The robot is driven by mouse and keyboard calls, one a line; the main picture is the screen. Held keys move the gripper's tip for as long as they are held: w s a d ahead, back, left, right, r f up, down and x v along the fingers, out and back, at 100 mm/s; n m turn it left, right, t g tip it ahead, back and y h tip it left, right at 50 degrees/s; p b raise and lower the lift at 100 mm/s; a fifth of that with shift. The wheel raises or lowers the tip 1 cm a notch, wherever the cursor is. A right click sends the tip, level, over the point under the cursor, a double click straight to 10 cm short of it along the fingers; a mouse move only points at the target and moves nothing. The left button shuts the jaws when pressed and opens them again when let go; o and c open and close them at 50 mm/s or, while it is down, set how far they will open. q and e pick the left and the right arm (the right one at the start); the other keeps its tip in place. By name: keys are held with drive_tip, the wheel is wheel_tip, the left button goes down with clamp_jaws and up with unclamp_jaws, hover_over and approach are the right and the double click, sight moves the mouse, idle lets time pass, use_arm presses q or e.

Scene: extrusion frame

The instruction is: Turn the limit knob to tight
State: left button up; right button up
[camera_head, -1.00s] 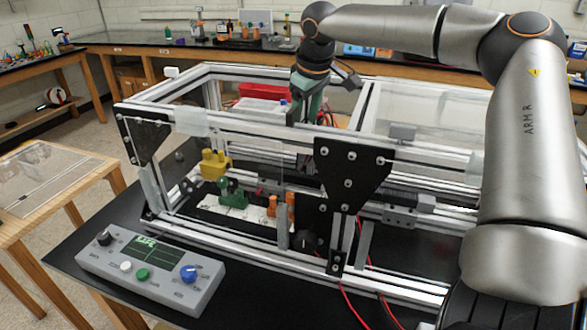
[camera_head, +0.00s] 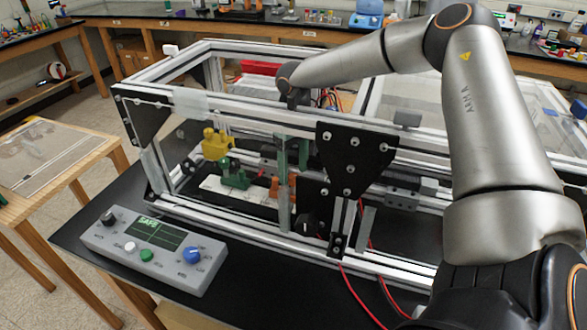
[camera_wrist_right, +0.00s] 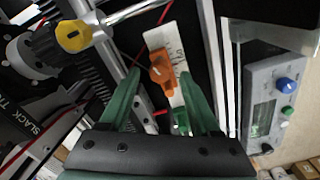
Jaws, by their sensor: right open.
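In the right wrist view a dark ribbed knob (camera_wrist_right: 72,37) with a yellow face sits at the upper left. A black plate (camera_wrist_right: 25,115) below it carries the partly visible word "SLACK" and a following "T". I cannot make out this knob in the head view. My right gripper (camera_head: 292,155) reaches down inside the extrusion frame. In the wrist view its green fingers (camera_wrist_right: 160,80) are spread apart, with nothing gripped. The knob lies to the left of the fingers, apart from them. My left gripper is not in view.
The aluminium frame (camera_head: 250,128) surrounds the fingers. An orange part (camera_wrist_right: 161,70) and a green part (camera_wrist_right: 181,122) sit on a white strip below. A yellow part (camera_head: 215,145) stands left. A grey control box (camera_head: 205,272) shows "SAFE". Red wires (camera_head: 352,285) hang in front.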

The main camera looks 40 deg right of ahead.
drive_tip(key=shift+f, duration=0.65)
clamp_jaws()
